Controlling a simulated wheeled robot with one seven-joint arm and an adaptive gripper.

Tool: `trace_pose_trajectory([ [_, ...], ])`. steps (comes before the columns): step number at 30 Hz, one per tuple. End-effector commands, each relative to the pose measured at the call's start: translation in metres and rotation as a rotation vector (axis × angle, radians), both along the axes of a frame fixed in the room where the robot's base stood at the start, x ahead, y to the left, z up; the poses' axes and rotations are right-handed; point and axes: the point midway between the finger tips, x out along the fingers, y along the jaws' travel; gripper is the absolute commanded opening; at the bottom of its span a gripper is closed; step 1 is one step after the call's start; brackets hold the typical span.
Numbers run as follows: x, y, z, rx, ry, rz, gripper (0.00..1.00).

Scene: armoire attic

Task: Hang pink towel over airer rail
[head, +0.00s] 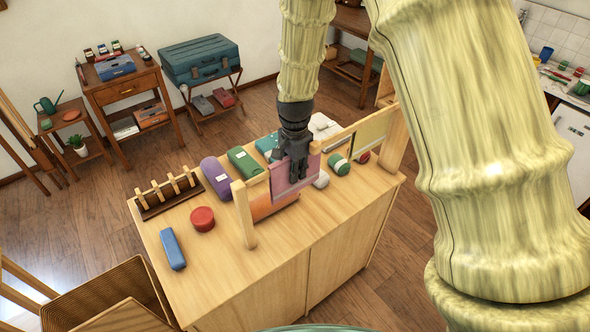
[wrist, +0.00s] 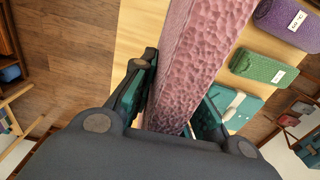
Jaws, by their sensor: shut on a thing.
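The pink towel (head: 283,186) hangs as a flat panel below my gripper (head: 296,168), at the airer rail (head: 338,138), above the wooden cabinet top. My gripper is shut on the towel. In the wrist view the pink towel (wrist: 205,60) runs between the two fingers of my gripper (wrist: 178,108), one finger on each side. The rail runs between two upright wooden posts, the near one (head: 243,214) left of the towel. My gripper covers part of the rail and towel, so I cannot tell whether the towel lies over the rail or beside it.
A yellow-green cloth (head: 371,130) hangs at the rail's far end. Purple (head: 215,177) and green (head: 244,162) rolls, a red round tin (head: 203,219), a blue case (head: 173,249) and a peg rack (head: 168,192) occupy the top.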

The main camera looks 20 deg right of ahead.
Motion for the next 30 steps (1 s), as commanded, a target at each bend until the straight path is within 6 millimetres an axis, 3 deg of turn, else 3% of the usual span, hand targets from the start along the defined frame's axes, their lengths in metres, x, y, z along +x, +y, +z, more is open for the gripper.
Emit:
trace_pose_trajectory([
  [4,0.0,0.0,-0.003,0.0,0.0,0.0,0.0],
  [5,0.0,0.0,-0.003,0.0,0.0,0.0,0.18],
  [9,0.0,0.0,-0.003,0.0,-0.001,0.0,0.41],
  [20,0.0,0.0,0.0,0.0,-0.001,0.0,0.41],
  [26,0.001,0.0,0.019,0.0,-0.002,0.0,0.41],
  [30,0.001,0.0,0.043,-0.001,-0.004,0.0,0.41],
])
